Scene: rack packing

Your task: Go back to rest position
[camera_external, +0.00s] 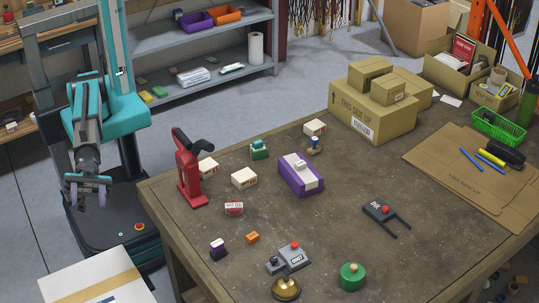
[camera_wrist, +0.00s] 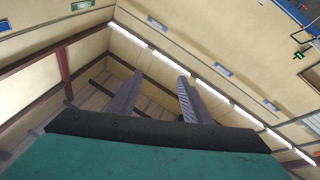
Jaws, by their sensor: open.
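My gripper (camera_external: 88,199) hangs beside the left end of the table, clear of everything on it. In the wrist view my gripper (camera_wrist: 156,88) has its two ridged fingers apart with nothing between them, so it is open and empty. The wrist camera faces up past the fingers toward the walls and ceiling. My arm is folded close to its teal column.
The brown table (camera_external: 330,240) holds a red press (camera_external: 188,170), a purple box (camera_external: 301,176), several white boxes and small parts. Stacked cartons (camera_external: 372,115) stand at its back. A grey shelf (camera_external: 215,83) is behind. A box (camera_external: 95,285) sits at front left.

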